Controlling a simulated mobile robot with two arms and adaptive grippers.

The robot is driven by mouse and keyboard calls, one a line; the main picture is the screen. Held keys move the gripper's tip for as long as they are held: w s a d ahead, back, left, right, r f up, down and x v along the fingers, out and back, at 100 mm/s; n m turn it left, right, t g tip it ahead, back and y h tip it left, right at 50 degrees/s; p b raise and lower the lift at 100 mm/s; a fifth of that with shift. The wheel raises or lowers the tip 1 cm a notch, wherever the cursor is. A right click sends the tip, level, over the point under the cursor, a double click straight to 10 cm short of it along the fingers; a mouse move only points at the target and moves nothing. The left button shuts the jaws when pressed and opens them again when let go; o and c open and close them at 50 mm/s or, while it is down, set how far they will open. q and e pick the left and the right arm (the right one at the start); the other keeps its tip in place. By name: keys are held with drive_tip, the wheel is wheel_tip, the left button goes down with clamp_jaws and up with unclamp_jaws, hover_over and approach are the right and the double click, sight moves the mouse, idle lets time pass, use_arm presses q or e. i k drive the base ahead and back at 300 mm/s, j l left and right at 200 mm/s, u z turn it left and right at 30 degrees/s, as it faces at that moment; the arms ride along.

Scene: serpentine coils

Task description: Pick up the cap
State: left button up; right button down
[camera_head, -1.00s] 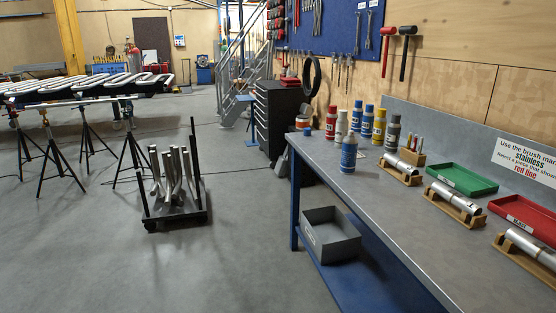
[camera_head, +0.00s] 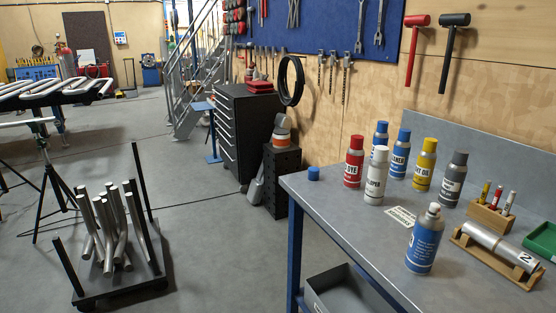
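A small blue cap (camera_head: 313,174) lies on the grey workbench (camera_head: 345,227), near its far left corner. A blue spray can (camera_head: 424,240) with a bare white nozzle top stands nearer, to the right of the cap. Behind it stand several other cans: a red one (camera_head: 354,162), a white one (camera_head: 377,176), two with blue caps (camera_head: 399,155), a yellow one (camera_head: 425,166) and a dark grey one (camera_head: 453,179). Neither of my grippers is in view.
A wooden marker holder (camera_head: 490,217) and a metal tube on a wooden cradle (camera_head: 497,256) stand at the bench's right. A cart of bent tubes (camera_head: 120,285) stands on the floor at left. A black tool cabinet (camera_head: 243,133) stands behind the bench.

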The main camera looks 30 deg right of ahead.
sight(314, 172)
drive_tip(key=i+j+z, duration=0.15)
drive_tip(key=i+z, duration=0.35)
drive_tip(key=i+j+z, duration=0.45)
drive_tip(key=i, duration=0.25)
drive_tip(key=i+j+z, duration=0.5)
